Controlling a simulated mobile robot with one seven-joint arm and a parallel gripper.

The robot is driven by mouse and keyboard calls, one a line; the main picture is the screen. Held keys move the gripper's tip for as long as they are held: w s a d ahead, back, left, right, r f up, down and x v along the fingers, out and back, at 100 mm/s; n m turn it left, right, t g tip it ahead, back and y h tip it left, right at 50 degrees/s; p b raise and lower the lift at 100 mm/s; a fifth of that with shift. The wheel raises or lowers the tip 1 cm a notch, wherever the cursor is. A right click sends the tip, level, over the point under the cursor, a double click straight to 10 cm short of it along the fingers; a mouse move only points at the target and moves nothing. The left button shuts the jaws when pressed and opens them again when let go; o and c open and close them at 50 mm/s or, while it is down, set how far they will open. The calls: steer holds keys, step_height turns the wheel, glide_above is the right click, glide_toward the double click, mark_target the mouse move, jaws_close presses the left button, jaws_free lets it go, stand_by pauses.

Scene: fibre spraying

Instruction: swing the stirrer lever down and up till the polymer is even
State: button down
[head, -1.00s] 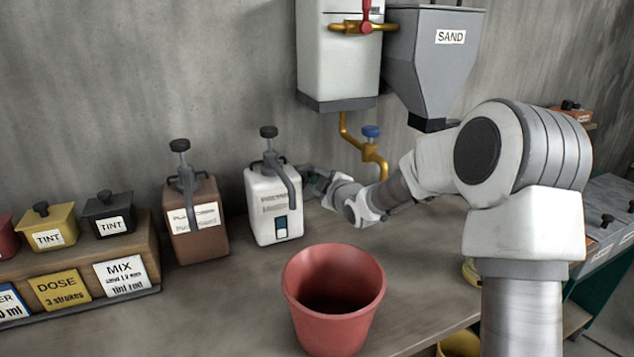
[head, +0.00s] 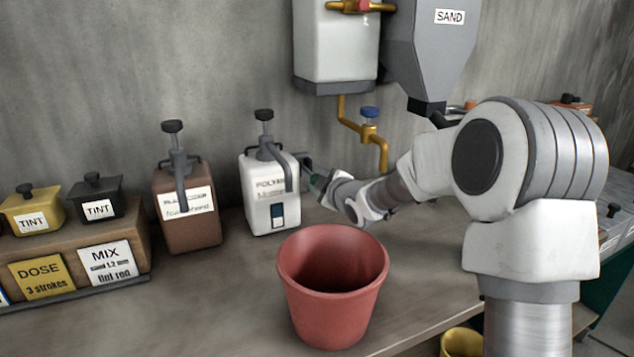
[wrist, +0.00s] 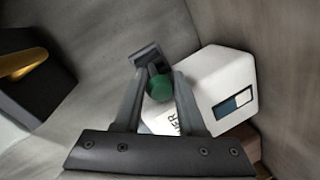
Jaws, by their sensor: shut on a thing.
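The white polymer container (head: 268,208) stands on the bench, with a dark pump head and spout on top and a small window low on its front. Its stirrer lever (head: 305,163) sticks out on the right side. In the wrist view the lever shows as a dark bracket (wrist: 148,55) with a green knob (wrist: 160,88). My gripper (head: 316,178) is at the lever's end, right of the container. In the wrist view my gripper (wrist: 160,80) has its two fingers shut on the green knob. The polymer inside is mostly hidden; I cannot tell how even it is.
A red bucket (head: 333,300) stands in front of the container. A brown pump container (head: 187,215) is to the left, beyond it tint pots (head: 97,195) on a wooden rack. A brass tap pipe (head: 372,140) and a sand hopper (head: 430,60) hang behind my arm.

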steer(key=shift+a+f, duration=0.1)
steer(key=shift+f, duration=0.1)
steer(key=c, duration=0.6)
jaws_free()
steer(key=shift+o, duration=0.4)
steer(key=shift+r, duration=0.1)
steer(key=p+v, duration=0.2)
steer(key=v, duration=1.5)
steer(key=shift+s, duration=0.1)
